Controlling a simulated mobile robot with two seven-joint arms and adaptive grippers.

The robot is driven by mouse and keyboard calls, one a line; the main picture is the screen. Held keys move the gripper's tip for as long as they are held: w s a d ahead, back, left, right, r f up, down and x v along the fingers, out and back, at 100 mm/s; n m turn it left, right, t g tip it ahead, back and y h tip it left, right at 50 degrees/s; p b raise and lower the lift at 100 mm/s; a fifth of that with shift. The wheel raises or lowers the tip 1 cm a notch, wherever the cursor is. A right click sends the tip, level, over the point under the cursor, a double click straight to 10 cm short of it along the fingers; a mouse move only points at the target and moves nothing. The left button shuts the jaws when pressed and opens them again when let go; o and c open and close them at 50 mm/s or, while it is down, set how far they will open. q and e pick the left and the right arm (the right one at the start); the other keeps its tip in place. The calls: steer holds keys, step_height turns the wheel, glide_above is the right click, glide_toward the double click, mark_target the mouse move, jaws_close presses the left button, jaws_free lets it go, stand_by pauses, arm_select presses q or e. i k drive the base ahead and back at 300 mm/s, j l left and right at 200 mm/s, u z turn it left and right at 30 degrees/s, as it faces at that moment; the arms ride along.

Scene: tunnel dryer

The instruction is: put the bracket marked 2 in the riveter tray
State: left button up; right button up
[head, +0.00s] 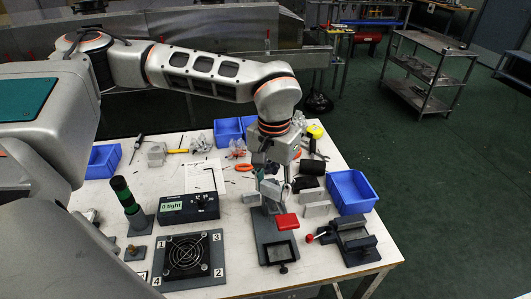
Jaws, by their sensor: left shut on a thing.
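My left gripper (274,172) reaches over the table from the left and points down. It is shut on a small silver-grey piece (271,189), seemingly a bracket; no mark on it is readable. It is above the back of a dark device with a red handle (286,222), which looks like the riveter. The front of this device has a dark square frame (279,251), possibly the riveter tray. Whether the held piece touches the device I cannot tell. My right gripper is not in view.
A fan plate (219,247) with corners marked 1 to 4 lies left of the device, below a box reading "0 tight" (190,208). A dark vise (351,238) and blue bin (352,191) stand right. A green-black post (131,205) stands left. Silver blocks (317,209) lie near the gripper.

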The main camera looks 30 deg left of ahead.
mark_target(280, 253)
steer(key=k+j+z, duration=0.1)
steer(key=j, duration=0.25)
steer(key=k+j+z, duration=0.1)
steer(key=j, duration=0.25)
steer(key=j+z, duration=0.3)
steer(key=j, duration=0.9)
